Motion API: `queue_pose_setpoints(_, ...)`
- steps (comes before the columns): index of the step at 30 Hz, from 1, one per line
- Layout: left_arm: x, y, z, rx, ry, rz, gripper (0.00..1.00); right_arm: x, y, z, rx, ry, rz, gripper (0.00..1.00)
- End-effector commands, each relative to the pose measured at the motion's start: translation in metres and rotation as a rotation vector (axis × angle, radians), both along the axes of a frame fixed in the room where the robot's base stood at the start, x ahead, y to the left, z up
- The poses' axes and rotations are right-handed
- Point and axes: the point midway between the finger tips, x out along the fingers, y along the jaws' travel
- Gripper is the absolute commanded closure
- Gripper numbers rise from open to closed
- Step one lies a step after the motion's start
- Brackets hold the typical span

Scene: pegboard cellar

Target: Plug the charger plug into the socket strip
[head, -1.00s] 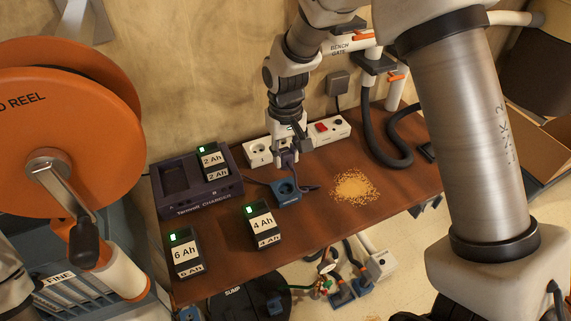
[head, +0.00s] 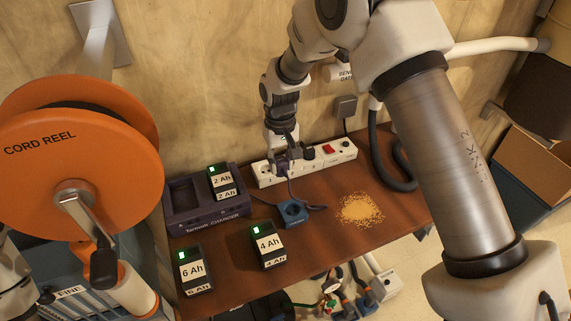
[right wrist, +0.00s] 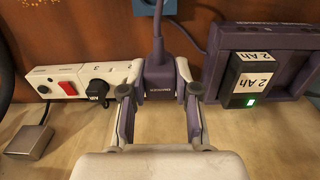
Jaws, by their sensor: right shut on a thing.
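The white socket strip (head: 343,150) lies at the back of the brown bench against the wall. It also shows in the right wrist view (right wrist: 68,77). My right gripper (head: 284,168) is at the strip's left part, its fingers shut on the sides of the purple charger plug (right wrist: 158,82). The plug is over the strip, in line with its sockets, its cord leading away from the wall. Whether its pins are in a socket is hidden. A black plug (right wrist: 98,88) sits in the strip beside it. My left gripper is out of view.
A purple charger base (head: 206,222) with a 2 Ah battery (head: 221,181) stands left of the strip. A blue box (head: 292,212) is in front of the strip. Two more batteries stand at the front. Sawdust (head: 360,209) lies to the right.

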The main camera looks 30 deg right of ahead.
Motion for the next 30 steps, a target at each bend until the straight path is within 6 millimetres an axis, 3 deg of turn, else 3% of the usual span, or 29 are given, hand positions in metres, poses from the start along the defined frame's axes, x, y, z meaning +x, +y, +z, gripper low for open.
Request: queue_pose_setpoints(30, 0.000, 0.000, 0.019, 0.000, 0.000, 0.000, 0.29, 0.086, 0.003, -0.008, 0.000, -0.002, 0.000, 1.00)
